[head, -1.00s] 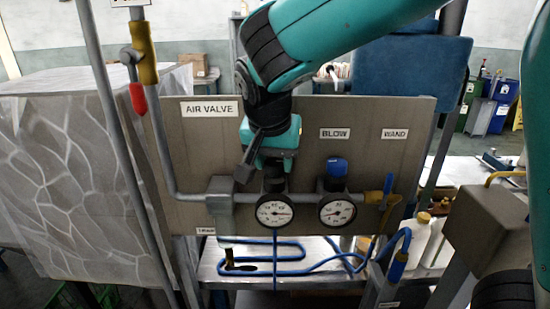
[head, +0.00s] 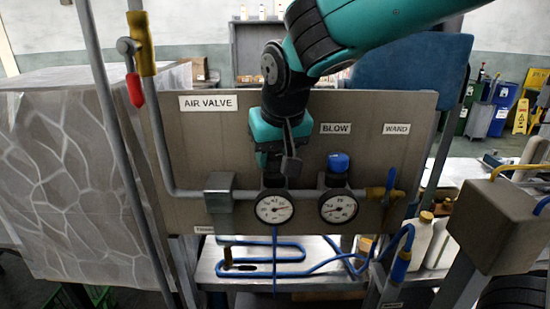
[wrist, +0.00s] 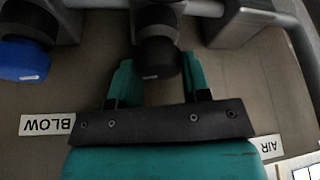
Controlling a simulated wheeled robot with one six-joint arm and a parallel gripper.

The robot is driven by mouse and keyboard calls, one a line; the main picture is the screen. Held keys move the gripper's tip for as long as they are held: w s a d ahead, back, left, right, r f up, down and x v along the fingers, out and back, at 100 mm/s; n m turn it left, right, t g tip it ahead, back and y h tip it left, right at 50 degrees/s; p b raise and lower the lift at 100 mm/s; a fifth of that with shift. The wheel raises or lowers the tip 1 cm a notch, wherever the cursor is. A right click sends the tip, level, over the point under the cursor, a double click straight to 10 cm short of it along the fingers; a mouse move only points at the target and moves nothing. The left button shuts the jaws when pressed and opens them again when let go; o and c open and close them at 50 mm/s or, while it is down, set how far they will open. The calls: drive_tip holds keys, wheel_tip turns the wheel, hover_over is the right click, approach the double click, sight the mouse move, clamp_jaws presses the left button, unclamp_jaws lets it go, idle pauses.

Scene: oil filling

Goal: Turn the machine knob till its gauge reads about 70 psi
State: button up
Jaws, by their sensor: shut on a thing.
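The machine knob is a black round knob (wrist: 160,58), held between the two green fingers of my gripper (wrist: 158,78) in the wrist view. In the head view my gripper (head: 273,172) comes down on it from above and mostly hides it. Directly below is its round white gauge (head: 274,208).
A second gauge (head: 338,208) with a blue knob (head: 339,162) under the BLOW label stands close on the right. A grey pipe (head: 188,193) runs left of the gauges. A yellow valve with a blue handle (head: 384,190) sits farther right.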

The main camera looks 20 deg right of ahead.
drive_tip(key=n+y, duration=0.1)
drive_tip(key=n, duration=0.2)
drive_tip(key=n+y+b, duration=0.1)
drive_tip(key=n, duration=0.2)
drive_tip(key=shift+d+g, duration=0.1)
drive_tip(key=shift+g, duration=0.2)
drive_tip(key=shift+n+y, duration=0.3)
drive_tip(key=shift+n, duration=0.1)
drive_tip(key=o, duration=0.9)
